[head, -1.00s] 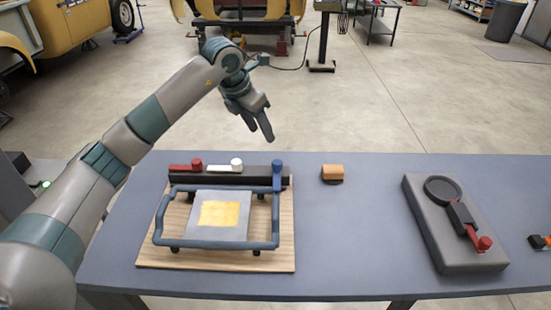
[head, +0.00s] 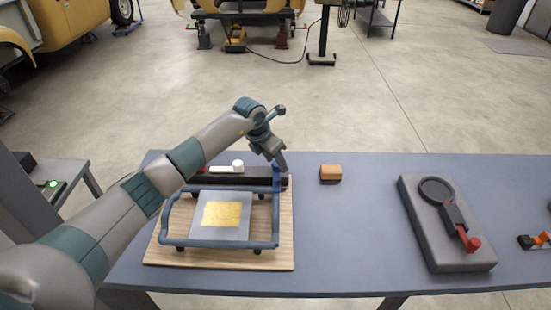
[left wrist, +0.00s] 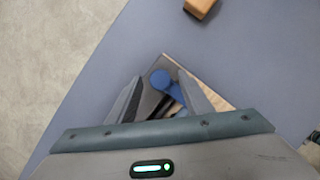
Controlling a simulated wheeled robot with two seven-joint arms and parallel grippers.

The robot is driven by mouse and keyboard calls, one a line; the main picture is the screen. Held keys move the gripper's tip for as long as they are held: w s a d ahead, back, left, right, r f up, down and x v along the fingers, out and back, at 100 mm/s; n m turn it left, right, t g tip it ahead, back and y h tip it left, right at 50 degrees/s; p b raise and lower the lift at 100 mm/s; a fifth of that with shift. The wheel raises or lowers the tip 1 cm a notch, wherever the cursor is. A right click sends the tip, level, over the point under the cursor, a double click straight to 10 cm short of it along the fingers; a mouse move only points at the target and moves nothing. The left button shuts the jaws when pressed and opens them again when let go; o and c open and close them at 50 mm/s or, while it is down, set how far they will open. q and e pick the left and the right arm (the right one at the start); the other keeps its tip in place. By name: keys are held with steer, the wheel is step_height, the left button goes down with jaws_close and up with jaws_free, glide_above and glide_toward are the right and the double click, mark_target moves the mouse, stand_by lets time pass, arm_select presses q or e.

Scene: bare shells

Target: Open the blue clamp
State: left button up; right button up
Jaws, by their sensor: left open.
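The blue clamp (head: 277,180) stands at the right end of the dark bar (head: 225,180) on the wooden board (head: 286,230). Its upper part is mostly hidden behind my fingers in the head view. In the left wrist view, its round blue knob (left wrist: 160,79) and blue lever (left wrist: 174,92) lie between my spread fingers. My left gripper (head: 281,162) is open and points down at the clamp. It also shows in the left wrist view (left wrist: 160,76). Whether a finger touches the knob I cannot tell. My right gripper is not in view.
A white clamp (head: 238,166) lies along the bar; the red one is hidden by my arm. A blue frame handle (head: 200,243) surrounds a grey plate with a yellow patch (head: 222,214). A wooden block (head: 330,172) and a grey base with a red-knobbed lever (head: 445,250) stand right.

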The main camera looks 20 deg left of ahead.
arm_select(q)
steer(key=shift+w+f, duration=0.1)
steer(key=shift+f, duration=0.15)
steer(key=shift+c, duration=0.7)
jaws_close()
